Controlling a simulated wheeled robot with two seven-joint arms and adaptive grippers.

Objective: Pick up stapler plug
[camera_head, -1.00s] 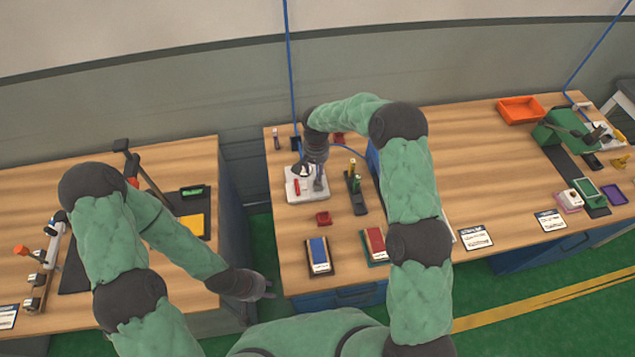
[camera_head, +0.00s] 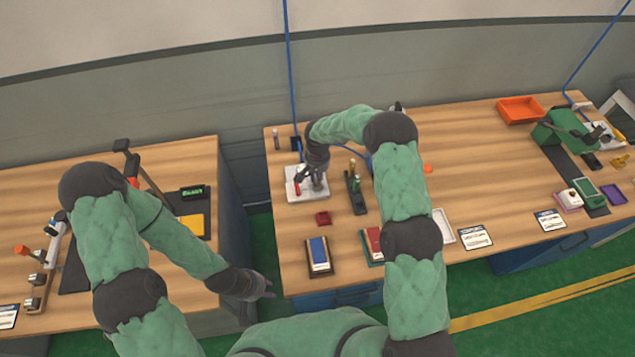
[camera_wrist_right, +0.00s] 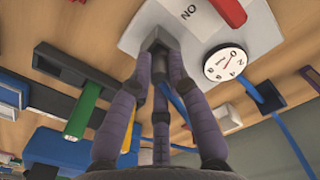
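The panel also shows in the right wrist view (camera_wrist_right: 150,22), beside a round white dial (camera_wrist_right: 225,62). My right gripper (camera_head: 317,178) is low over the panel. In the right wrist view its purple-grey fingers (camera_wrist_right: 160,62) converge at a small grey block (camera_wrist_right: 157,40) at the panel's edge; whether they grip it is unclear. I cannot tell for sure which piece is the stapler plug. My left gripper (camera_head: 267,286) is open and empty, over the gap between benches.
A small red block (camera_head: 323,218) and a dark holder with a green-handled tool (camera_head: 354,187) are near the panel. Blue (camera_head: 318,256) and red (camera_head: 373,243) boxes lie at the front. A blue hose (camera_head: 291,70) hangs behind. An orange tray (camera_head: 520,109) is at right.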

